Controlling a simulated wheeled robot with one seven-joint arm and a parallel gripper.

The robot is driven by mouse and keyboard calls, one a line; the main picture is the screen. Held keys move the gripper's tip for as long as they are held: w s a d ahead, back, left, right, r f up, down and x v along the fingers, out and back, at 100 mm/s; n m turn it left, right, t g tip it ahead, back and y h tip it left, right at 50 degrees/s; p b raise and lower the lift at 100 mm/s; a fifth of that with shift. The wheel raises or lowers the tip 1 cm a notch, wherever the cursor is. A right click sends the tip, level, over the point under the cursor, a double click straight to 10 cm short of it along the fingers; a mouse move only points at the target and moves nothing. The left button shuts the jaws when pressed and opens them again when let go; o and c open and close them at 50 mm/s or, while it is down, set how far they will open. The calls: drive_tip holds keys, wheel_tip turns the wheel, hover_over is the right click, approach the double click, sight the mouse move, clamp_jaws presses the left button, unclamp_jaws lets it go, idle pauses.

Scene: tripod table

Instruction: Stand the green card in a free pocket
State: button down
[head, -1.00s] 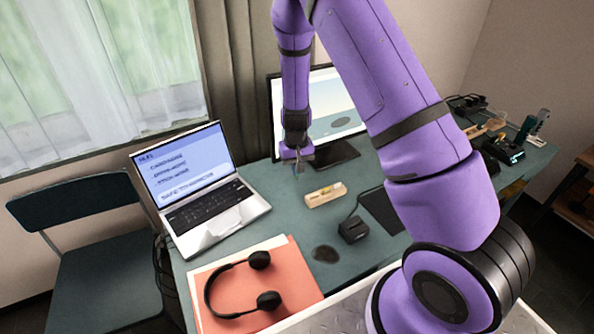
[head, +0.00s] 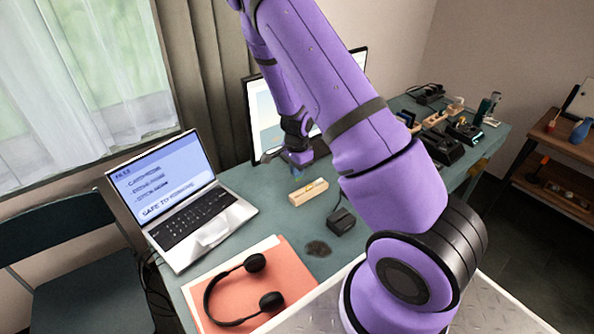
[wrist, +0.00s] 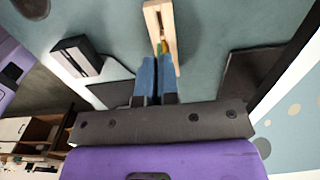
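A pale wooden block (head: 309,192) with a slot lies on the teal desk in the head view; it also shows at the top of the wrist view (wrist: 172,20). My gripper (head: 298,161) hangs just above and behind it, pointing down. In the wrist view its two blue fingers (wrist: 157,62) are close together with a narrow dark gap. A small green and yellow piece (wrist: 163,47) shows at the fingertips, over the block's edge. I cannot tell whether it is the green card, or whether the fingers hold it or it sits in the block.
A black box with a cable (head: 341,221) stands in front of the block. A laptop (head: 180,200), headphones (head: 240,285) on an orange folder, and a monitor (head: 262,122) surround it. Several black devices (head: 440,145) stand at the desk's far right.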

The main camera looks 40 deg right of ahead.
drive_tip(key=shift+f, duration=2.85)
drive_tip(key=shift+f, duration=1.45)
drive_tip(key=c, duration=1.3)
unclamp_jaws()
drive_tip(key=shift+r, duration=0.1)
wheel_tip(320, 180, up, 10)
drive_tip(key=shift+r, duration=0.25)
